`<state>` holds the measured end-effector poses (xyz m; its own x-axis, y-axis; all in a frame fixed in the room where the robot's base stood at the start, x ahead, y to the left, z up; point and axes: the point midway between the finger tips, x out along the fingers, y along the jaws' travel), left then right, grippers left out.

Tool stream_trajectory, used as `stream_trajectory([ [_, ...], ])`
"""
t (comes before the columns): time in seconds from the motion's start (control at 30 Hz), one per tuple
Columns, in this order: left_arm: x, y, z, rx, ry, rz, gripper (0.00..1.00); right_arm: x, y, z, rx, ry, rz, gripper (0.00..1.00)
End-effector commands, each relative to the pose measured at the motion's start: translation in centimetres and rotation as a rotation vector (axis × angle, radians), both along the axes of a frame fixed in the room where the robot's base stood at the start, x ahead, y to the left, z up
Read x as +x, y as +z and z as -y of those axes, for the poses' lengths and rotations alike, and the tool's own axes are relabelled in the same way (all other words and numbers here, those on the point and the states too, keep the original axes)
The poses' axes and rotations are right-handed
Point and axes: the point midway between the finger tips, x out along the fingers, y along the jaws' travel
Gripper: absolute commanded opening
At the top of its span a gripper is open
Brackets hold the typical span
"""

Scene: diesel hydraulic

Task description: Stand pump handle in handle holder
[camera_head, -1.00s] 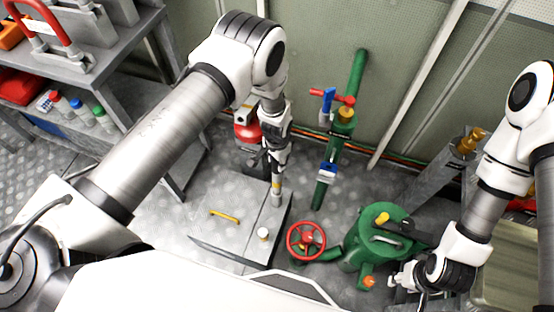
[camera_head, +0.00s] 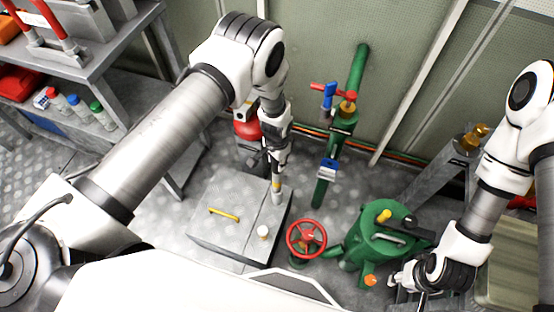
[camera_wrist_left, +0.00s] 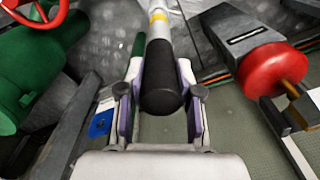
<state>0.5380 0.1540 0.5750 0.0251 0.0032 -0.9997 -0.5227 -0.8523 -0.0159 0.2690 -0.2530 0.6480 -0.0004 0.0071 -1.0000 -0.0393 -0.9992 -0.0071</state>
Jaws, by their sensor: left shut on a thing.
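My left gripper (camera_head: 276,157) is shut on the pump handle (camera_head: 277,188), a grey rod with a yellow band, which hangs down above the grey box. In the left wrist view the handle's black grip end (camera_wrist_left: 161,92) sits between the two fingers, and the rod runs away toward the top. The rod's far tip is out of that view. My right gripper (camera_head: 403,279) is low beside the green pump (camera_head: 373,252); its fingers are too small to tell open from shut. I cannot pick out the handle holder for certain.
A grey box (camera_head: 220,233) with a yellow grab bar stands on the floor below the left gripper. A red handwheel (camera_head: 306,239), a green valve pipe (camera_head: 355,75) and a red cylinder (camera_wrist_left: 272,70) are close by. A shelf (camera_head: 105,45) with red-handled tools stands at left.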

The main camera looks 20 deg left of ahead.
Motion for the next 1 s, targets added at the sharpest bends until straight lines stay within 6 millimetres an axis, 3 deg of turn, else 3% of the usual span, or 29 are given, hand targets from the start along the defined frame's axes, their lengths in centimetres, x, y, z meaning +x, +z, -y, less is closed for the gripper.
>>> stream_trajectory([
  [0.27, 0.0, -0.1, 0.0, -0.001, 0.000, 0.001, 0.00, 0.0, -0.1, 0.0, 0.000, 0.000, 0.000, 0.40],
  [0.3, 0.0, -0.1, 0.0, -0.001, 0.000, 0.001, 0.48, 0.0, -0.1, 0.0, 0.000, 0.000, 0.000, 0.40],
  [0.33, 0.0, -0.1, 0.0, -0.001, 0.000, 0.001, 0.59, 0.0, -0.1, 0.0, 0.000, 0.000, 0.000, 0.40],
  [0.37, 0.0, -0.1, 0.0, -0.001, 0.000, 0.001, 0.64, 0.0, -0.1, 0.0, 0.000, 0.000, 0.000, 0.40],
  [0.73, 0.1, 0.5, 0.0, 0.000, 0.000, 0.001, 0.64, 0.0, -0.1, 0.0, 0.000, 0.000, 0.000, 0.40],
  [0.87, 0.0, 2.7, 0.0, 0.001, 0.000, 0.002, 0.64, 0.0, -0.1, 0.0, 0.000, 0.000, 0.000, 0.40],
  [1.0, 0.0, 6.4, 0.0, 0.001, 0.001, 0.004, 0.64, 0.0, -0.1, 0.0, 0.000, 0.000, 0.000, 0.40],
])
